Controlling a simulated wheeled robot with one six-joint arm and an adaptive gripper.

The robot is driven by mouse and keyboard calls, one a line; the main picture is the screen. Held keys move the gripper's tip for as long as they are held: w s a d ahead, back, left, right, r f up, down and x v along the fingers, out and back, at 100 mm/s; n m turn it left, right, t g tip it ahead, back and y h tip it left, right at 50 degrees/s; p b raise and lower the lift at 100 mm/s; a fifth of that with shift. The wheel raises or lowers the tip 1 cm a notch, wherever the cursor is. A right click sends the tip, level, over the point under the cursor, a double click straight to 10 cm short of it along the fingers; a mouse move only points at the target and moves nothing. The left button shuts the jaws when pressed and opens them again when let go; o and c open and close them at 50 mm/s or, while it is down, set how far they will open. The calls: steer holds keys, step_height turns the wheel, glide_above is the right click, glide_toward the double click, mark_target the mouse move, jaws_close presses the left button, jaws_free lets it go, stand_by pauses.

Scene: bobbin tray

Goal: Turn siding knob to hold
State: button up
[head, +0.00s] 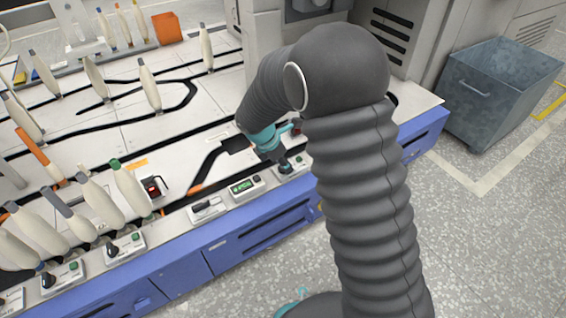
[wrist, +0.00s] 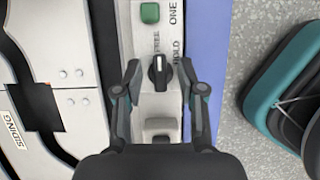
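The siding knob (wrist: 159,73) is a black knob on a pale panel in the wrist view. Its white mark points up toward the FREE label (wrist: 157,43). The HOLD label (wrist: 177,53) sits to the upper right of the knob. My gripper (wrist: 159,68) is open, with one finger on the left and one on the right of the knob, and gaps show on both sides. In the head view my gripper (head: 285,166) is low over the front control strip at the right. The knob cannot be made out there.
A green button (wrist: 150,13) lies beyond the knob and a grey raised block (wrist: 160,128) lies on the near side. White bobbins (head: 130,187) crowd the left. A metal bin (head: 495,95) stands on the floor.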

jaws_close()
steer(key=shift+r+m, duration=0.1)
steer(key=shift+m, duration=0.2)
steer(key=m+g+p, duration=0.1)
steer(key=m+p, duration=0.2)
steer(key=shift+r+m+h, duration=0.1)
steer(key=shift+m+h, duration=0.2)
steer(key=shift+h, duration=0.1)
steer(key=m+g+p, duration=0.2)
steer(key=m, duration=0.2)
steer(key=shift+w+m+p, duration=0.1)
steer(key=shift+m+p, duration=0.2)
steer(key=shift+p, duration=0.05)
steer(key=m+g+p, duration=0.1)
steer(key=m, duration=0.1)
steer(key=m+g+p, duration=0.1)
steer(key=m, duration=0.2)
steer(key=shift+y, duration=0.4)
steer(key=shift+m+g+y+p, duration=0.3)
steer(key=shift+m+g+y, duration=0.2)
steer(key=shift+m, duration=1.5)
